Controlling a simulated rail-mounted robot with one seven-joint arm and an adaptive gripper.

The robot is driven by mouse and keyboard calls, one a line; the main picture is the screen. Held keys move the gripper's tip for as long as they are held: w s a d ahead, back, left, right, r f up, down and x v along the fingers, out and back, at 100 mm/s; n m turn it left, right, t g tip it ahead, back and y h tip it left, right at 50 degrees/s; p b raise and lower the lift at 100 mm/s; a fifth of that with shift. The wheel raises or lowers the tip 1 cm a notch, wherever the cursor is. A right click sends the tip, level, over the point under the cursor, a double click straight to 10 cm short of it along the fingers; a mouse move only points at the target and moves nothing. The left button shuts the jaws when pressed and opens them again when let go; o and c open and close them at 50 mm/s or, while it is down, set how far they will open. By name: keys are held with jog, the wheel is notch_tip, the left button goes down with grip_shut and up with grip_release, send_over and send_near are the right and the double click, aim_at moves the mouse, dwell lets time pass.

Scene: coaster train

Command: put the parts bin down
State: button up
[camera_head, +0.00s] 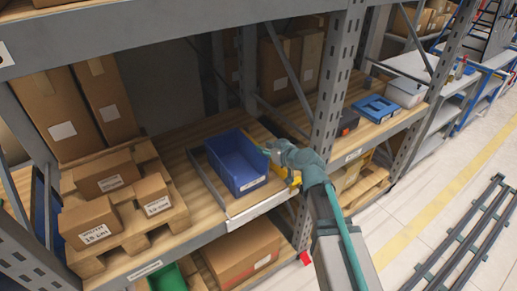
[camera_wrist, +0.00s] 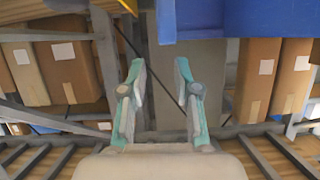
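The blue open-topped parts bin (camera_head: 237,165) stands upright on the wooden shelf board, between low metal rails, with a white label on its front. No gap shows beneath it. My gripper (camera_head: 270,152) is at the bin's right side, close to its upper rim; whether it touches is not clear. In the wrist view my gripper (camera_wrist: 160,72) has its two fingers apart with nothing between them. A large blue surface (camera_wrist: 245,18), likely the bin, fills the upper right there, beyond the fingertips.
A pallet (camera_head: 130,240) with several small cartons stands left of the bin. A grey rack upright (camera_head: 335,85) rises to the right, near my arm. Tall cartons (camera_head: 290,62) stand behind. A larger carton (camera_head: 240,255) is on the shelf below. A blue item (camera_head: 376,108) lies in the bay to the right.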

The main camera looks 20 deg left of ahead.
jog(key=shift+b+v, duration=0.3)
jog(key=shift+v, duration=1.6)
